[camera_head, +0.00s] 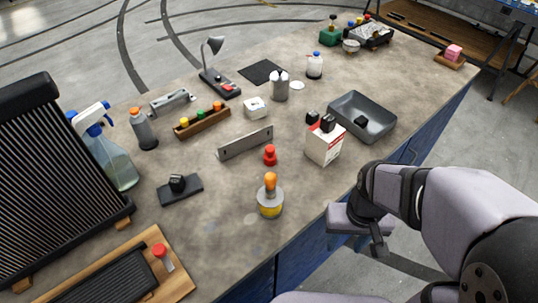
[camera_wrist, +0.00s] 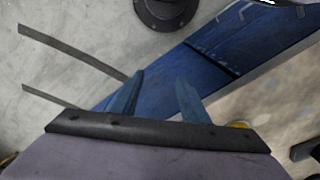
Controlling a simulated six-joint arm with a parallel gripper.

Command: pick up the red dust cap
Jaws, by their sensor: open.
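A small red cap (camera_head: 270,155), which looks like the red dust cap, stands on the grey bench top near the middle in the head view. It is in front of a grey metal bar (camera_head: 246,143) and behind an orange-topped yellow-and-grey jar (camera_head: 270,202). I do not make out the red cap in the wrist view. My gripper (camera_wrist: 161,80) is open and empty, its two fingers apart over the blue bench side in the wrist view. In the head view my arm is at the right front bench edge, well to the right of and nearer than the cap.
A red-and-white box (camera_head: 324,140) and a grey tray (camera_head: 361,118) stand right of the cap. A wooden rack of coloured caps (camera_head: 202,120) is behind left. Another red-topped item (camera_head: 160,251) lies on a wooden board at front left. Bench top between cap and front edge is partly clear.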

